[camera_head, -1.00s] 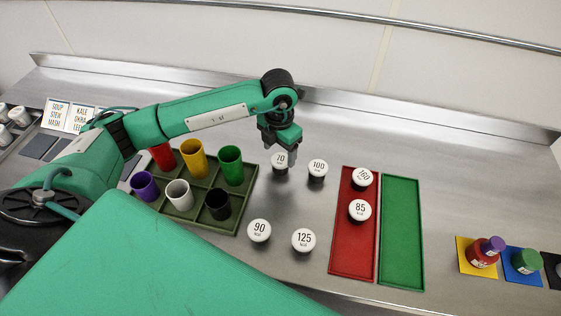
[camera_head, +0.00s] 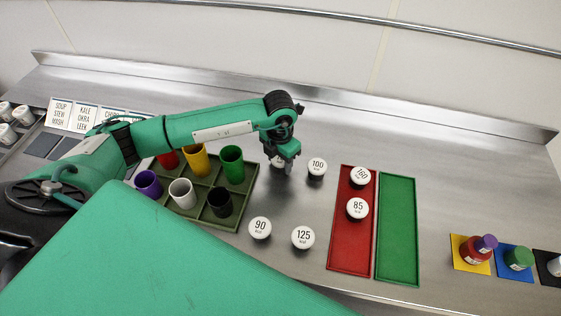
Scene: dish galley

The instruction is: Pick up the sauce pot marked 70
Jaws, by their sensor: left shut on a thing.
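The sauce pot marked 70 (camera_head: 276,162) is mostly hidden behind my left gripper; only part of its white lid shows, and its number is covered. My left gripper (camera_head: 285,168) points down over it and is shut on it. The pot is between the green cup tray and the pot marked 100. I cannot tell whether it is lifted off the counter. My right gripper is not in view.
Pots marked 100 (camera_head: 317,166), 90 (camera_head: 260,228) and 125 (camera_head: 303,237) stand close by. Pots 160 (camera_head: 360,176) and 85 (camera_head: 357,208) are on the red tray (camera_head: 349,252). A green tray (camera_head: 398,235) lies beside it. The cup tray (camera_head: 241,207) is left.

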